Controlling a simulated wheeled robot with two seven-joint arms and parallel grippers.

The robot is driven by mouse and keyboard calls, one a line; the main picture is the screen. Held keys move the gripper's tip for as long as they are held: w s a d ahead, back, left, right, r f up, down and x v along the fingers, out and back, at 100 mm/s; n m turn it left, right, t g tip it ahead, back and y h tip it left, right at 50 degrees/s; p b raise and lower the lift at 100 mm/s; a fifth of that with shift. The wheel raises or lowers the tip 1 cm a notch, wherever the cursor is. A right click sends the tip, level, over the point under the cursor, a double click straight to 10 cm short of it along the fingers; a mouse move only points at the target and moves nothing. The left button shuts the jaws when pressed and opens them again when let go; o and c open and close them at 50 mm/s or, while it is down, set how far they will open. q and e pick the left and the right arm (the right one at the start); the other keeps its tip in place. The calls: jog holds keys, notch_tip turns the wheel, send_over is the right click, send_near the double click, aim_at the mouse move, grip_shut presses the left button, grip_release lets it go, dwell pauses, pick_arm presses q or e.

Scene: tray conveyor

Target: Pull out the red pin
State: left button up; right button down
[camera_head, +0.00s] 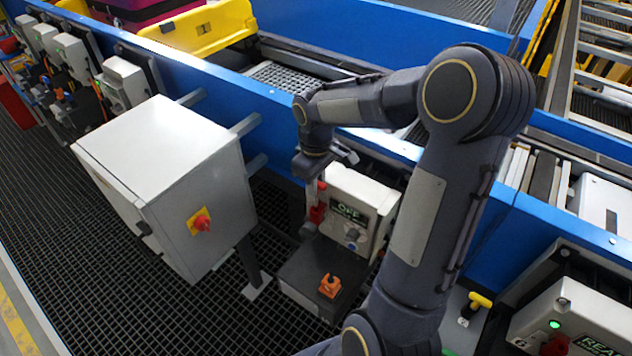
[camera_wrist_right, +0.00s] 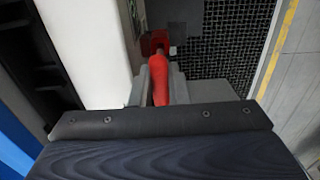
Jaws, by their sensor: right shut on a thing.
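The red pin (camera_wrist_right: 159,86) is a long, rounded red piece standing between the fingers of my right gripper (camera_wrist_right: 157,74) in the wrist view. The gripper is shut on it. Just beyond it is a red block (camera_wrist_right: 154,43) beside a pale box wall. In the head view my right gripper (camera_head: 312,186) reaches down at the left side of a white box marked OFF (camera_head: 350,212). Red parts (camera_head: 317,213) show just below the fingers there. I cannot tell whether the pin is still seated, as its far end is hidden. My left gripper is out of view.
An orange piece (camera_head: 330,286) lies on a dark box top (camera_head: 318,270) below the OFF box. A grey cabinet (camera_head: 150,150) with a red knob (camera_head: 202,223) stands left. The blue conveyor side (camera_head: 385,145) runs behind. Dark grating floor is free at lower left.

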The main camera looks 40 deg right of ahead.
jog(key=shift+r+p, duration=1.65)
jog(key=shift+r, duration=0.4)
jog(key=shift+f, duration=0.1)
